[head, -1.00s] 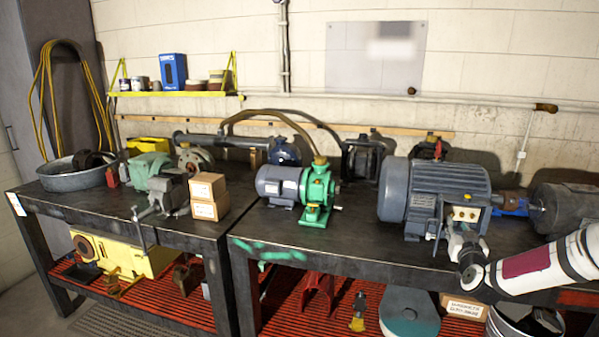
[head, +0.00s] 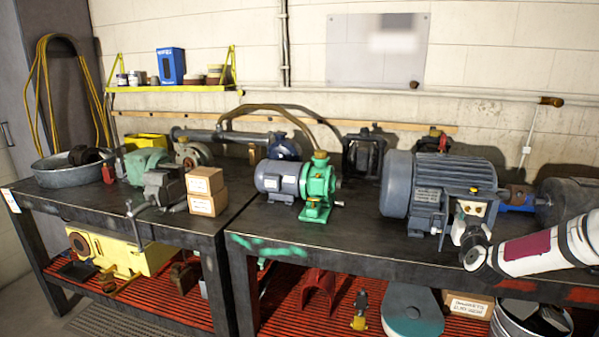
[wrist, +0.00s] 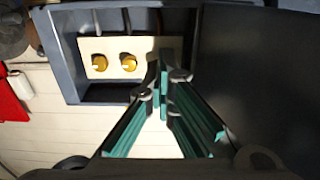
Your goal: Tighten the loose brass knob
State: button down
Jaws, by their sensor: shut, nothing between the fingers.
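The large blue-grey motor (head: 425,187) stands on the right part of the bench. Its open terminal box faces me, with a cream plate (head: 473,207) inside. In the wrist view the cream plate (wrist: 112,46) carries two round brass knobs, a left one (wrist: 99,63) and a right one (wrist: 128,63). I cannot tell by looking which knob is loose. My gripper (wrist: 164,72) is shut and empty, just right of the right knob, apart from it. Its fingers hide the plate's right part. In the head view my wrist partly covers the box.
A dark wall or lid (wrist: 240,70) stands close on the right of my fingers. A green pump (head: 317,187) with a small grey motor sits left of the big motor. Cardboard boxes (head: 206,190) stand farther left. The bench front between pump and big motor is clear.

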dwell(0.5)
jog(key=m+p, duration=0.1)
jog(key=m, duration=1)
jog(key=c, duration=1.8)
grip_release()
jog(key=shift+o, duration=0.2)
jog(key=n+b, duration=0.1)
jog(key=n, duration=1)
